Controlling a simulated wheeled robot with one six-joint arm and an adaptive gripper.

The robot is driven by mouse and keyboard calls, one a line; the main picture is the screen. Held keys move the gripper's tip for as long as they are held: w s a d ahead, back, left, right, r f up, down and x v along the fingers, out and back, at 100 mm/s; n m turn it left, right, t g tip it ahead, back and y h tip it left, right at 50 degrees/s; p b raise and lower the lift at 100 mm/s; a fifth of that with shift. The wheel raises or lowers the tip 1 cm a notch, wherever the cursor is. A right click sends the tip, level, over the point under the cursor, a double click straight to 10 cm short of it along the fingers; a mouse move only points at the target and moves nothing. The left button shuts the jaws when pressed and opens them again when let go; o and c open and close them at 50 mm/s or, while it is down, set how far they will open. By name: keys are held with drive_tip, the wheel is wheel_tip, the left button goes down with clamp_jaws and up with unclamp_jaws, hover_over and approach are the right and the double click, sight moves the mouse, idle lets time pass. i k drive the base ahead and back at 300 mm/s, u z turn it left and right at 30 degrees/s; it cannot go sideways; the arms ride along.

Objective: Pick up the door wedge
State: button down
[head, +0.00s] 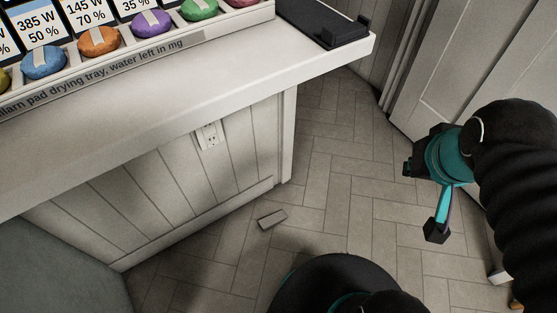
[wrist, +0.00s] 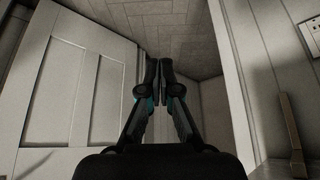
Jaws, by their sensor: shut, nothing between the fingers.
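The door wedge appears to be the small grey block (head: 272,219) lying on the tiled floor near the foot of the counter's end in the head view. Nothing covers it there. My gripper (head: 437,230) hangs at the right of the head view, well to the right of the block and apart from it. In the wrist view my gripper's fingertips (wrist: 158,68) are together with nothing between them.
A white counter (head: 190,92) with a panelled side and a socket (head: 209,135) stands left of the block. A tray of coloured pads (head: 98,41) is on it. A white panelled door (head: 440,70) is at the right. A brown tapered piece (wrist: 290,135) is unclear. Tiled floor around the block is clear.

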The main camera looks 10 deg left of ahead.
sight(266, 224)
drive_tip(key=u, duration=0.95)
drive_tip(key=k, duration=0.7)
drive_tip(key=u, duration=1)
